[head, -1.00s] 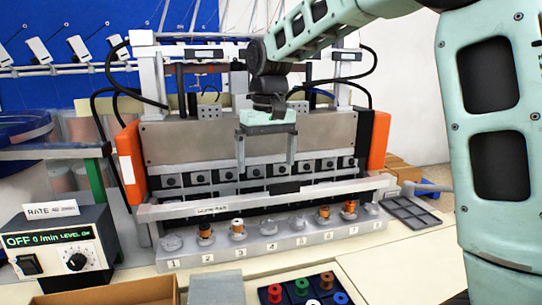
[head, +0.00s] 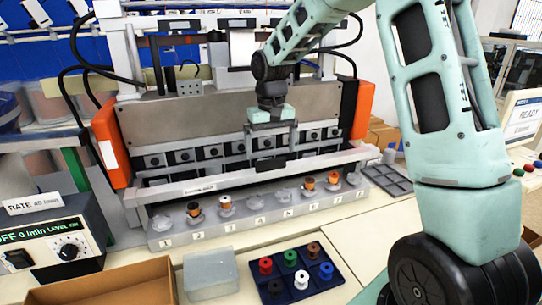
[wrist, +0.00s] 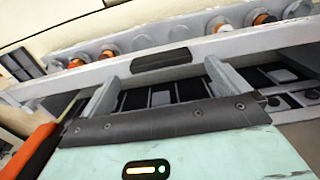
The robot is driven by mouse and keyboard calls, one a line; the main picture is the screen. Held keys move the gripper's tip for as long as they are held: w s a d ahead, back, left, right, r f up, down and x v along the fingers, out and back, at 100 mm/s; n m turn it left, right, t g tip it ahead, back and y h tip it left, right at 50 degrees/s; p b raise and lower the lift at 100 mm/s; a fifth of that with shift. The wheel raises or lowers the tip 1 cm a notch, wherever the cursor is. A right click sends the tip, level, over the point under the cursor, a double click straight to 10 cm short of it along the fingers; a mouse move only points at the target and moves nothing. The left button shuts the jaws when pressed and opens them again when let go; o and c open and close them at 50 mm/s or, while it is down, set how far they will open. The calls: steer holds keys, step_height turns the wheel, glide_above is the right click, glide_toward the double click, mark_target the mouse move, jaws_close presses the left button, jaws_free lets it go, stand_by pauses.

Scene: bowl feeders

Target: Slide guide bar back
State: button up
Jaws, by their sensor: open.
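The guide bar (head: 210,183) is a long light grey bar with a small label, running across the front of the feeder machine. It also shows in the wrist view (wrist: 250,42). A dark grip piece (wrist: 161,60) sits at its middle. My gripper (head: 272,154) is open, pointing down just behind the bar. In the wrist view my gripper (wrist: 162,73) has its two grey fingers spread wide, with the dark grip piece between and just beyond their tips. Nothing is held. Whether the fingertips touch the bar cannot be told.
A numbered grey strip (head: 240,228) with several spools and clear cups lies in front of the bar. A blue tray (head: 275,290) of coloured spools, a clear block (head: 210,272) and a cardboard box (head: 110,290) stand nearer. Orange end posts (head: 112,150) flank the machine.

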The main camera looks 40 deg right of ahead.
mark_target(271, 159)
steer(key=shift+f+p, duration=0.4)
steer(key=shift+f, duration=1.9)
